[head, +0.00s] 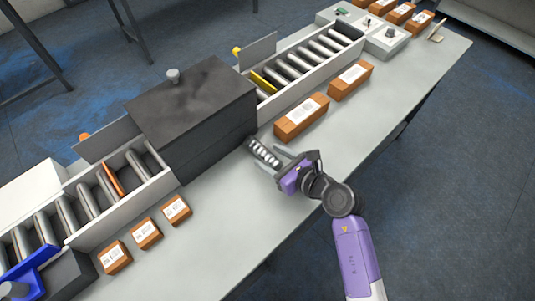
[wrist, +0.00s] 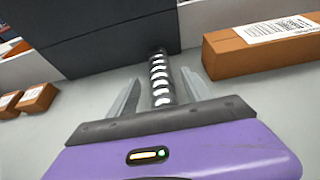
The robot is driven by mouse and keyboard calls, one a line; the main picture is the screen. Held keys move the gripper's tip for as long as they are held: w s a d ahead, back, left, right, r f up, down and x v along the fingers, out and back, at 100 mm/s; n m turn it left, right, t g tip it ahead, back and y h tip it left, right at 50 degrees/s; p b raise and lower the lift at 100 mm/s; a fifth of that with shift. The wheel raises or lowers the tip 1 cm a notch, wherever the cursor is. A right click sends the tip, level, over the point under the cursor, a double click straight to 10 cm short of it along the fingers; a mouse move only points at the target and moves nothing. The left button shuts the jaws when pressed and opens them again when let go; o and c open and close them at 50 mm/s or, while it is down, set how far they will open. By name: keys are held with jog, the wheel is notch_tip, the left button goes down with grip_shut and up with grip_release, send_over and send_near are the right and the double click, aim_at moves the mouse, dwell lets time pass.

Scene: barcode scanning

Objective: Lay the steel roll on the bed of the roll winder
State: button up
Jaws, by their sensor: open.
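The steel roll (head: 263,152) is a short shiny banded cylinder on the grey table, just right of the black box. In the wrist view the steel roll (wrist: 160,78) points away from me, its far end close to the black box. My gripper (head: 271,158) is open, with one finger on each side of the roll. In the wrist view gaps show between the roll and both fingers of my gripper (wrist: 161,84). I cannot tell for certain which machine is the roll winder; a blue fixture on a dark block (head: 35,268) stands at the lower left.
The black box (head: 190,115) straddles a roller conveyor (head: 305,65) along the table's back. Brown labelled boxes stand right (head: 301,117) and left (head: 146,233) of my gripper. A white device (head: 385,38) stands at the far right.

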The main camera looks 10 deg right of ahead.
jog(key=v, duration=1)
jog(key=shift+d, duration=0.1)
jog(key=shift+s, duration=0.1)
jog(key=s+a+r+m+t+y, duration=0.1)
jog(key=s+a+r+m+t, duration=0.2)
jog(key=s+r+m+t, duration=0.8)
jog(key=s+d+m+g+h, duration=0.3)
jog(key=s+m, duration=0.5)
jog(key=m, duration=0.7)
jog(key=s+d+m+g+h, duration=0.3)
jog(key=s+d+m+h, duration=0.2)
jog(key=m, duration=1)
jog(key=s+d+f, duration=0.1)
jog(key=s+d, duration=0.1)
jog(key=s, duration=0.2)
jog(key=shift+g, duration=0.4)
jog(key=shift+o, duration=0.4)
jog(key=shift+s+d+f+m+g, duration=0.1)
jog(key=shift+s+m+g, duration=0.05)
jog(key=shift+s+m, duration=0.25)
jog(key=shift+s+d+f+m+g, duration=0.15)
jog(key=shift+s+m, duration=0.1)
jog(key=shift+m, duration=0.25)
